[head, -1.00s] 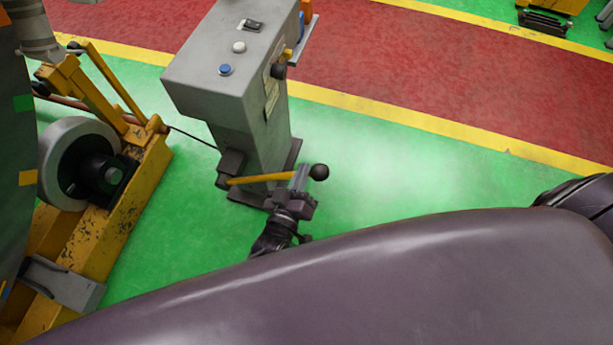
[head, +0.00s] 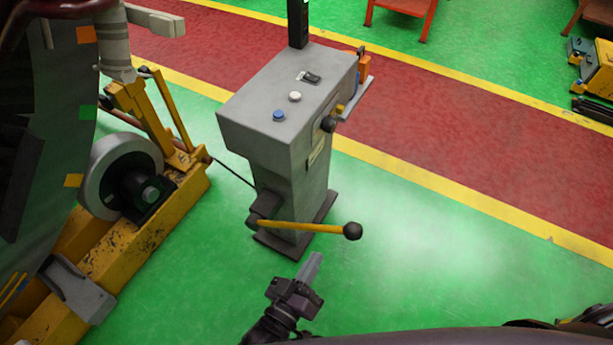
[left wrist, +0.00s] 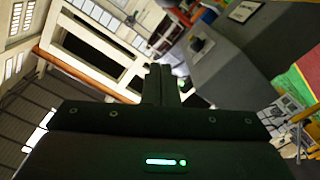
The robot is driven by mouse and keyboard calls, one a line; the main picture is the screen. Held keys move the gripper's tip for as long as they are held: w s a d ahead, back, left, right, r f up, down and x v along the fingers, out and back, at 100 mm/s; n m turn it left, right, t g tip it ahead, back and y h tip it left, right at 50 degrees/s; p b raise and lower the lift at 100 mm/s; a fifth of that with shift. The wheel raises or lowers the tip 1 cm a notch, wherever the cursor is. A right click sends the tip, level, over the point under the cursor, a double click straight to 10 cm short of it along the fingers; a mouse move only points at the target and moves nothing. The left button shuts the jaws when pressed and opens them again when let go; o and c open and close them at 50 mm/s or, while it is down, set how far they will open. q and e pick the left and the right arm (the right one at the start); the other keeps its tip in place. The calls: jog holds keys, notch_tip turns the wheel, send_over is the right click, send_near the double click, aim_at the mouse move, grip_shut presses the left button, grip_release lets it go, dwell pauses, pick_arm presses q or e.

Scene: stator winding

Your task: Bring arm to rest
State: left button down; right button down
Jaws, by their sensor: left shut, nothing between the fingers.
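My left gripper (head: 314,262) shows at the lower middle of the head view, with its fingers closed together and nothing between them. It is below the yellow lever (head: 300,227) with a black ball end, and a gap shows between them in the picture. The lever comes from the base of the grey control console (head: 285,105). In the left wrist view, the shut fingers (left wrist: 160,85) point at the middle, and a grey surface is at the upper right. My right gripper is not seen; only dark body parts show at the bottom right of the head view.
A yellow machine frame (head: 150,225) with a grey wheel (head: 105,180) stands at the left. A red walkway with yellow borders (head: 440,130) runs behind the console. The green floor (head: 430,260) to the right of my left gripper is clear.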

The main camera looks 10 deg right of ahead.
pick_arm(q)
jog(key=s+a+f+g+y, duration=0.2)
jog(key=a+f, duration=0.2)
jog(key=f, duration=0.4)
jog(key=s+a+f+m+g+y, duration=0.1)
jog(key=a+f+g+y, duration=0.15)
jog(key=f, duration=0.65)
jog(key=s+a+f+g+y, duration=0.15)
jog(key=a+f, duration=0.25)
jog(key=f, duration=0.4)
jog(key=s+a+f+g+y, duration=0.4)
jog(key=s+a+f+g, duration=0.3)
jog(key=s+a+f, duration=0.8)
jog(key=s+a, duration=0.2)
jog(key=s, duration=0.1)
jog(key=shift+f+m+g+y, duration=0.2)
jog(key=shift+m+g+y, duration=0.1)
jog(key=shift+m, duration=0.1)
jog(key=shift+s+a, duration=0.1)
jog(key=shift+a, duration=0.05)
